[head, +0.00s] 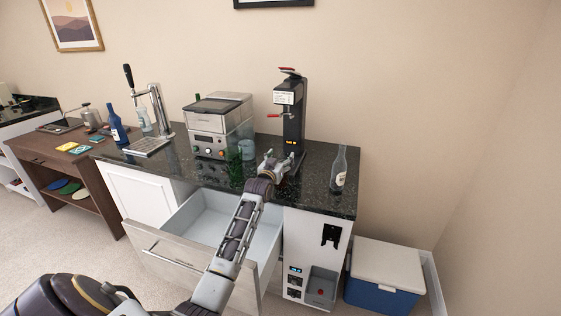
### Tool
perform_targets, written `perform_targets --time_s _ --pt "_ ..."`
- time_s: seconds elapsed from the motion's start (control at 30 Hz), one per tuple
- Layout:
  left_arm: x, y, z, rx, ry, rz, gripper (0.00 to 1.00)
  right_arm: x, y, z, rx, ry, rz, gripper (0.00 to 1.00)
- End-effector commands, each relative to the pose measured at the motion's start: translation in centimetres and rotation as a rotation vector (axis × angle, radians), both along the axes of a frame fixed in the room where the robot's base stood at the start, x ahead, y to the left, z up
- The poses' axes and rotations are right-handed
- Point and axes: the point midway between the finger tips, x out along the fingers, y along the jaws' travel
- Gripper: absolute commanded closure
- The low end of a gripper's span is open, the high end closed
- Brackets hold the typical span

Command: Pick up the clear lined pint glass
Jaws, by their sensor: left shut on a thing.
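My left gripper (274,165) is above the dark counter (318,182), in front of the black press-like device, and points away from me. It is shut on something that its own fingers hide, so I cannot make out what. A clear glass (246,148) stands on the counter just left of the gripper, beside the silver machine. Lines on it are too small to tell, and I cannot tell whether it is the pint glass. A green see-through vessel (235,167) stands in front of it. My right gripper is not in view.
An open, empty drawer (190,222) juts out below my left arm. A clear bottle (338,170) stands at the counter's right end. The silver machine (209,146) and black device (291,112) stand behind. A beer tap (155,110) and blue bottle (116,126) are left; a cooler (385,275) is on the floor.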

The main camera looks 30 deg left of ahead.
Motion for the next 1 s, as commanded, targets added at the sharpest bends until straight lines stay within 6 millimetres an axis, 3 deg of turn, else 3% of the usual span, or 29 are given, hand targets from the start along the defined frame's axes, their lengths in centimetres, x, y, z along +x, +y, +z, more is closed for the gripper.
perform_targets --time_s 0.2,0.7,1.0 --pt "0.0 0.0 1.1 0.002 -0.008 0.0 0.96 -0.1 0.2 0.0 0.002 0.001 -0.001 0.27" --pt "0.0 0.0 4.3 0.003 -0.009 0.0 0.96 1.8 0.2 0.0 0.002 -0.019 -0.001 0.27" --pt "0.0 0.0 6.5 0.003 -0.009 0.0 0.96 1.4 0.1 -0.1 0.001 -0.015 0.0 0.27"
